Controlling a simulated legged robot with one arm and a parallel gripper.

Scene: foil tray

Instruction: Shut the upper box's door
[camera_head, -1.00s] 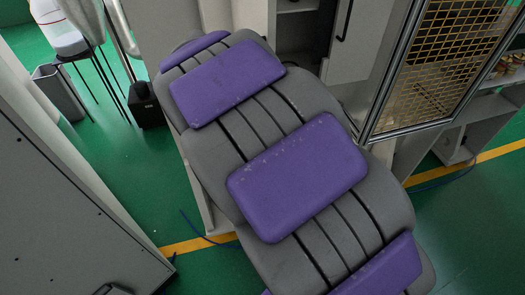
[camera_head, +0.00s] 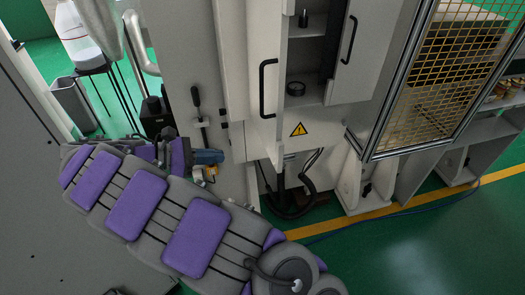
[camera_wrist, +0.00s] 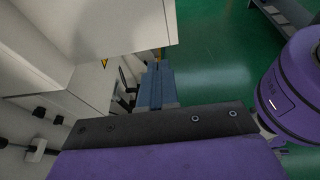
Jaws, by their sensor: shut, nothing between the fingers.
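A pale grey cabinet box stands open at the top middle of the head view, showing inner shelves (camera_head: 308,56). A door panel with a black handle (camera_head: 268,88) stands out at the left of the opening. Another panel with a black handle (camera_head: 348,40) is at its right. I cannot tell for sure which is the upper box's door. My gripper (camera_head: 212,157) is shut and empty, left of and below the left panel, apart from it. In the wrist view my blue fingers (camera_wrist: 156,84) point away below a pale box panel (camera_wrist: 125,25). The box's top is cut off.
A yellow mesh door in a metal frame (camera_head: 435,75) stands at the right. A yellow warning sign (camera_head: 298,129) is below the shelves. A black hose (camera_head: 290,205) hangs beneath. Green floor (camera_head: 440,240) is clear at the lower right.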

